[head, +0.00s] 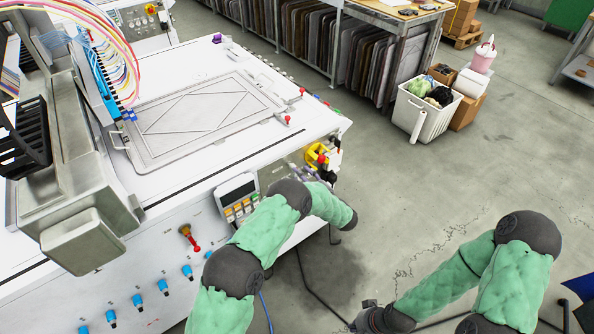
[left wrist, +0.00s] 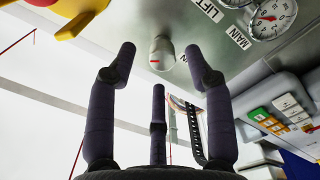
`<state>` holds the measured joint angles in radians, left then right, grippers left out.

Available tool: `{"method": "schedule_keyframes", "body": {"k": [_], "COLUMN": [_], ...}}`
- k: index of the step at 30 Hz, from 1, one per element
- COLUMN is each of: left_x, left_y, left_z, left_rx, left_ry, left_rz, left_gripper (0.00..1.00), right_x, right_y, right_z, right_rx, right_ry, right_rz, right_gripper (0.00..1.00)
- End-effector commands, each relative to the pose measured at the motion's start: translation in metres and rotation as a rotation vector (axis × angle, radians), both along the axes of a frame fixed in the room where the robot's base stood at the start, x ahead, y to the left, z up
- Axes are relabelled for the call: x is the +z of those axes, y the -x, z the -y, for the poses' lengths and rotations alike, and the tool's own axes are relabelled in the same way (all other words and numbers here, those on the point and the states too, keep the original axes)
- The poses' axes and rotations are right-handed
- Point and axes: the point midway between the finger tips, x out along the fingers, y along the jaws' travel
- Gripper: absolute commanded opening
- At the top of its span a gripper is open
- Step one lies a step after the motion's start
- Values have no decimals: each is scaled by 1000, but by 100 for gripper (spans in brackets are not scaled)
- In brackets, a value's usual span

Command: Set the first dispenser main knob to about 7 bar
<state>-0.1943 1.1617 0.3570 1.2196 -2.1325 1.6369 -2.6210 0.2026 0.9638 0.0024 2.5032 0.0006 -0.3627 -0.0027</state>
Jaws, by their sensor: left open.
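The grey rounded knob (left wrist: 162,53) with a short red mark sits on the panel at the top middle of the left wrist view. A label beside it is partly covered by a finger. My left gripper (left wrist: 160,66) has its fingers spread wide below and around the knob, with a visible gap to it and nothing held. A round gauge (left wrist: 272,18) with a red needle is at upper right, beside a MAIN label; its reading is too small to tell. My right gripper (head: 368,318) is low and only partly visible.
A yellow part with a red piece (head: 316,156) is on the machine's corner, near my left wrist. A keypad unit (head: 238,198) stands beside my left arm. Blue knobs (head: 163,287) line the white front panel. Open floor lies to the right.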

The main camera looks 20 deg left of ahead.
Motion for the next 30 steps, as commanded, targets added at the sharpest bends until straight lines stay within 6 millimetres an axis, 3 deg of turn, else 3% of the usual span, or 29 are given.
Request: {"method": "schedule_keyframes", "body": {"k": [6, 13, 30], "left_x": [2, 2, 1], "left_y": [27, 45, 51], "left_z": [37, 61, 67], "left_rx": [-5, -4, -2], "left_ry": [-1, 0, 0], "left_rz": [2, 4, 2], "left_gripper": [52, 52, 52], "right_x": [0, 0, 0], "right_y": [0, 0, 0], "right_z": [0, 0, 0], "right_rx": [0, 0, 0], "right_ry": [0, 0, 0], "right_rz": [0, 0, 0], "right_gripper": [0, 0, 0]}}
